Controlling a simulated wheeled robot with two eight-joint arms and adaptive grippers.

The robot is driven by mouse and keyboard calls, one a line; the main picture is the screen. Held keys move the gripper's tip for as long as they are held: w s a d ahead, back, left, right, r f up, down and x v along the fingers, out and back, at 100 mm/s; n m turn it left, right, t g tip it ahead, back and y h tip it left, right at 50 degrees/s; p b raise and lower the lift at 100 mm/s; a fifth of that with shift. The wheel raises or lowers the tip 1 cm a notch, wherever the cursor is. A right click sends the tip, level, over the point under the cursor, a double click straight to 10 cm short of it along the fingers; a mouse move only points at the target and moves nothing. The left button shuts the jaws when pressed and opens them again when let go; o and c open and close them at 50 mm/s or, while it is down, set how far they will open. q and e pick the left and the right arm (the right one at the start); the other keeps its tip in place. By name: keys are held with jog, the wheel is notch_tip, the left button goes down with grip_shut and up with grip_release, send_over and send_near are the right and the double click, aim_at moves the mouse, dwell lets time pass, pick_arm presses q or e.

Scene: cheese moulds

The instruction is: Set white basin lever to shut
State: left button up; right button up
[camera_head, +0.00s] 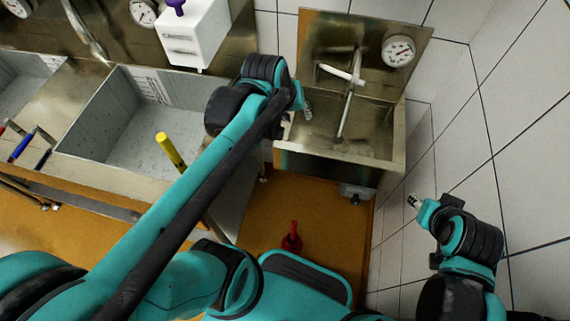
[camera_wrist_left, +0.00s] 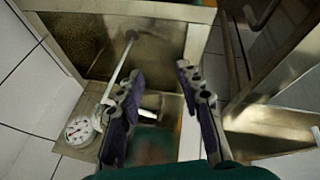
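A white lever (camera_head: 343,74) lies nearly level across the upright metal tap (camera_head: 347,105) at the back of the metal basin (camera_head: 399,150). My left gripper (camera_head: 306,108) is at the basin's left side, apart from the lever in the head view. In the left wrist view its two dark fingers (camera_wrist_left: 160,78) stand apart with nothing between them, and the left finger partly covers the tap (camera_wrist_left: 121,66) and the lever area. My right gripper (camera_head: 413,201) is by the tiled wall, right of the basin; its fingers are too small to read.
A round gauge (camera_head: 398,50) is on the basin's back plate, above right of the lever. A grey fitting (camera_head: 355,192) sits under the basin. The tiled wall (camera_head: 475,110) bounds the right side.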

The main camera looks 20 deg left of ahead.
pick_arm(q)
jog(key=s+f+m+t+b, duration=0.1)
jog(key=s+f+m+b, duration=0.4)
jog(key=s+f, duration=0.3)
jog(key=shift+s+d+f+t+y+b, duration=0.3)
jog(key=shift+s+d+f+y+b, duration=0.1)
jog(key=shift+s+d+b, duration=0.05)
